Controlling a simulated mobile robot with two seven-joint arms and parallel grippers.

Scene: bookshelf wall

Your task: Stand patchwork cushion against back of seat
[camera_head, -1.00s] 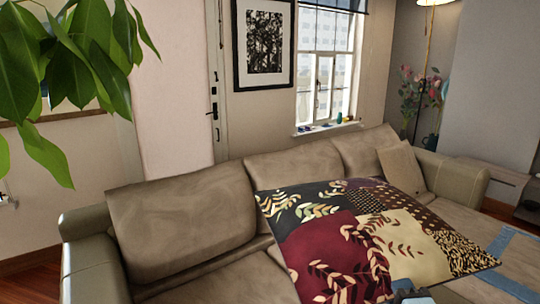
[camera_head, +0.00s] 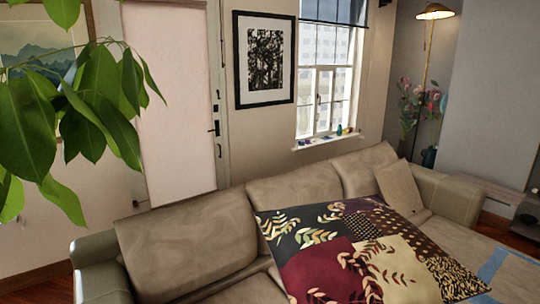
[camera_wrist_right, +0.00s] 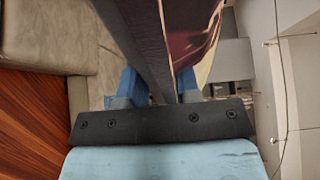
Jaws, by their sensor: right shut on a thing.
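The patchwork cushion (camera_head: 365,250), with dark, red and cream leaf-patterned squares, is tilted in front of the sofa's backrest (camera_head: 185,235) in the head view. Its lower edge is cut off by the frame, so I cannot tell whether it touches the seat. In the right wrist view, my right gripper (camera_wrist_right: 158,88) is shut on an edge of the patchwork cushion (camera_wrist_right: 195,30), between its two blue fingers. My left gripper is in neither view.
A small plain beige cushion (camera_head: 398,186) leans in the sofa's far right corner, beside the armrest (camera_head: 450,197). A leafy plant (camera_head: 75,120) hangs into the upper left. A floor lamp (camera_head: 432,12) and flowers (camera_head: 420,105) stand behind the sofa's right end.

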